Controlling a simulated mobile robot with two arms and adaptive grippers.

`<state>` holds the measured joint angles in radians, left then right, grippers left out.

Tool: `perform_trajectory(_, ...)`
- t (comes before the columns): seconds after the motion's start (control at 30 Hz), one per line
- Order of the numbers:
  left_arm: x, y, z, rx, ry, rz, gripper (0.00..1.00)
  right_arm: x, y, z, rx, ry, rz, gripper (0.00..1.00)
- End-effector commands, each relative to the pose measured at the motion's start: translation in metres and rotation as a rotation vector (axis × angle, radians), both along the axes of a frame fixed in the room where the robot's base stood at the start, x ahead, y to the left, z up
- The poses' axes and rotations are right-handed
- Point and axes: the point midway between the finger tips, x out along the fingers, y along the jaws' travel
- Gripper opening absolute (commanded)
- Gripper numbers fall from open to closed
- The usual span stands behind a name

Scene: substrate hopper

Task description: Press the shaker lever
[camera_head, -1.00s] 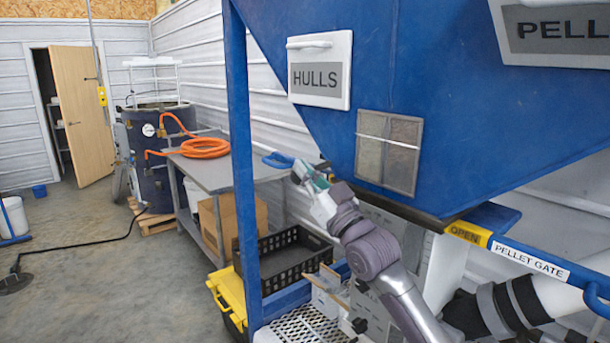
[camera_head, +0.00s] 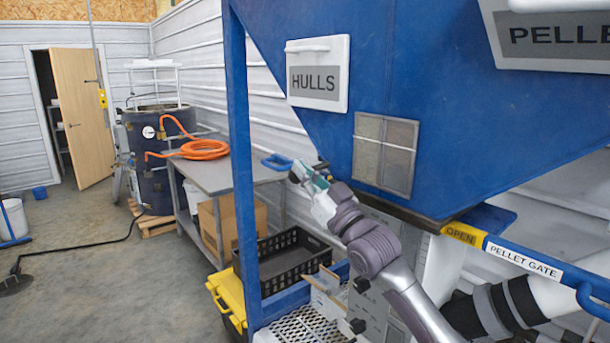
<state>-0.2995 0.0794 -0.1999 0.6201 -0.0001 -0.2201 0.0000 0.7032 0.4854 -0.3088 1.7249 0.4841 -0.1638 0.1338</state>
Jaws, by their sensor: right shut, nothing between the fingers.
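The blue hopper (camera_head: 440,110) fills the upper right, with a panel marked HULLS (camera_head: 317,75) and a small window. A blue loop handle (camera_head: 277,161), which may be the shaker lever, sticks out to the left behind the hopper's lower edge. My right gripper (camera_head: 298,171) is shut and empty, just right of this handle and slightly below it. Whether they touch I cannot tell. My right arm runs from it down to the lower right. My left gripper is not in view.
A blue bar marked PELLET GATE (camera_head: 527,260) crosses at right. A blue post (camera_head: 242,160) stands left of my gripper. Behind it are a metal table (camera_head: 215,178) with a coiled orange hose (camera_head: 204,149), and a black crate (camera_head: 283,260) below. The floor at left is mostly clear.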

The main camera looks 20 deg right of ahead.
Motion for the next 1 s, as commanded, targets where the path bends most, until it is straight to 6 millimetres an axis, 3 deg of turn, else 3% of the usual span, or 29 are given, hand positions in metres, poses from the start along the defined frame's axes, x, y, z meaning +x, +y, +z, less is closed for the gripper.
perform_trajectory(0.03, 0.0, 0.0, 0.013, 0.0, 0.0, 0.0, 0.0, 0.001, 0.001, 0.015, 0.0, 0.0, 0.001, 0.0)
perform_trajectory(0.1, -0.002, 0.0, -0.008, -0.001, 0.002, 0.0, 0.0, -0.011, -0.005, -0.007, -0.002, 0.0, -0.001, 0.0)
perform_trajectory(0.5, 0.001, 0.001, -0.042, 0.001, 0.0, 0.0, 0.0, -0.069, -0.03, -0.036, -0.001, -0.006, 0.0, 0.0)
perform_trajectory(0.7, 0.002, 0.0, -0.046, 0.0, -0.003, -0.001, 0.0, -0.08, -0.036, -0.039, 0.0, -0.006, 0.0, 0.0)
perform_trajectory(1.0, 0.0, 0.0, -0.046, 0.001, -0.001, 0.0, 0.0, -0.081, -0.036, -0.038, 0.001, -0.007, 0.0, 0.0)
